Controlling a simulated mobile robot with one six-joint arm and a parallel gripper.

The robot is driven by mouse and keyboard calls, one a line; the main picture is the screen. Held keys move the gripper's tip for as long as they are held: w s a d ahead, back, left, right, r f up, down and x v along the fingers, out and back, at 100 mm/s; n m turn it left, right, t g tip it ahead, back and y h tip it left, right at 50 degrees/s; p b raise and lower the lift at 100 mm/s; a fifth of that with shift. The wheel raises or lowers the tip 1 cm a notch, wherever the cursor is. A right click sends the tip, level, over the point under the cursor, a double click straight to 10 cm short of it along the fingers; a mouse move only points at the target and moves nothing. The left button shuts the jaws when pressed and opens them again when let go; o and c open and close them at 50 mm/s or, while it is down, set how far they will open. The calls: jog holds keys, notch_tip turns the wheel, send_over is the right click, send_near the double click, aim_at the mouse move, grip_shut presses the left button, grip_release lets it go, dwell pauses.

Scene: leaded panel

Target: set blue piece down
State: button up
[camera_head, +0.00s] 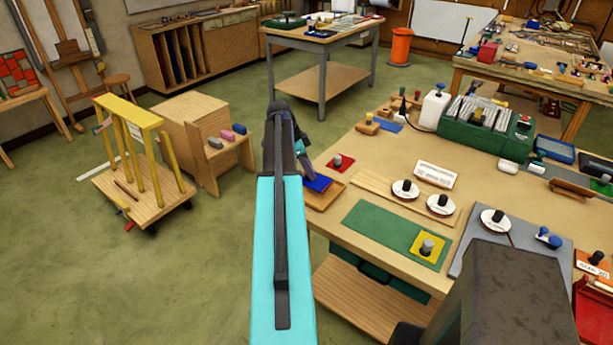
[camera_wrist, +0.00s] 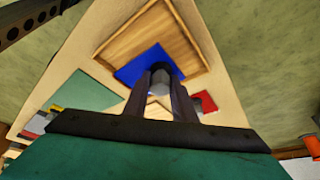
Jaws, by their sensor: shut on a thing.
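The blue piece (camera_head: 317,184) is a flat blue square with a grey knob. It shows in the wrist view (camera_wrist: 132,69) too, where my gripper (camera_wrist: 161,82) is shut on its knob. In the head view my gripper (camera_head: 306,170) is mostly hidden behind my arm. A shallow wooden tray (camera_head: 331,197) lies under the piece near the table's left edge. I cannot tell whether the piece touches the tray. The tray floor that shows is bare.
A green sheet (camera_head: 385,231) bearing a yellow piece (camera_head: 440,250) lies in front. Round white knobbed discs (camera_head: 405,190) stand to the right.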

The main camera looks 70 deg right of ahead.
jog(key=shift+w, duration=0.3)
jog(key=shift+f, duration=0.1)
jog(key=shift+f+p, duration=1)
jog(key=shift+f, duration=0.7)
jog(key=shift+f, duration=0.1)
jog(key=o, duration=1)
jog(key=shift+r, duration=0.2)
jog(key=b+v, duration=0.3)
jog(key=v, duration=0.9)
jog(key=shift+b, duration=0.35)
